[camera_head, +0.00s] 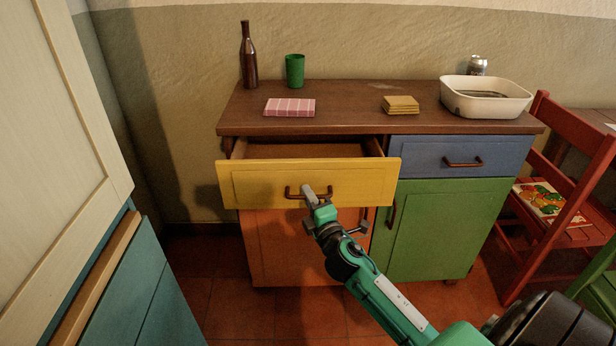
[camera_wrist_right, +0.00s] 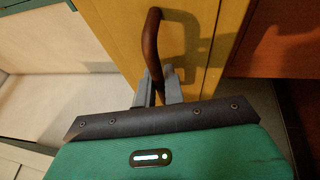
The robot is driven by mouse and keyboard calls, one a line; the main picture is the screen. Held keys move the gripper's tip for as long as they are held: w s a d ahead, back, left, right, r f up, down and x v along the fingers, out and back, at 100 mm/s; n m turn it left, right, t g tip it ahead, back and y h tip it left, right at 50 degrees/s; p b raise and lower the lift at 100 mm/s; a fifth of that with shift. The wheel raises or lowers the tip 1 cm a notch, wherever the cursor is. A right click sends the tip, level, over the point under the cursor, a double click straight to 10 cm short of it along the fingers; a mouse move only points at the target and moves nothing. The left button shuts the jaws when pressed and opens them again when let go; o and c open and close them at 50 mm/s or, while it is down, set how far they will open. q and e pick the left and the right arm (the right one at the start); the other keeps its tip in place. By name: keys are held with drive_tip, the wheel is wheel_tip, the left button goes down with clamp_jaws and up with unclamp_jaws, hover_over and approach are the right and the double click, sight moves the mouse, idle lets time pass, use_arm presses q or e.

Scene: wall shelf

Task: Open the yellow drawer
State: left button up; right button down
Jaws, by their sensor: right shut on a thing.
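The yellow drawer (camera_head: 345,182) is at the upper left of the cabinet in the head view and stands pulled out, with its inside partly showing behind the front. Its brown handle (camera_head: 294,193) is in the middle of the front. My right gripper (camera_head: 312,192) is shut on the handle. In the right wrist view the handle (camera_wrist_right: 151,42) runs down between the grey fingers of the right gripper (camera_wrist_right: 158,88), against the yellow front (camera_wrist_right: 110,25). My left gripper is in neither view.
On the cabinet top (camera_head: 345,118) stand a dark bottle (camera_head: 249,62), a green cup (camera_head: 295,71), a pink striped item (camera_head: 290,107), yellowish squares (camera_head: 401,105) and a white basin (camera_head: 486,98). A blue drawer (camera_head: 430,158) and green door (camera_head: 440,225) are at right. A red chair (camera_head: 570,195) stands beside.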

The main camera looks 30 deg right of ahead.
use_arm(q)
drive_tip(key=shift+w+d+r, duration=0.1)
use_arm(e)
drive_tip(key=s+a, duration=0.7)
drive_tip(key=s, duration=0.4)
drive_tip(key=shift+s, duration=0.25)
drive_tip(key=c, duration=1.5)
unclamp_jaws()
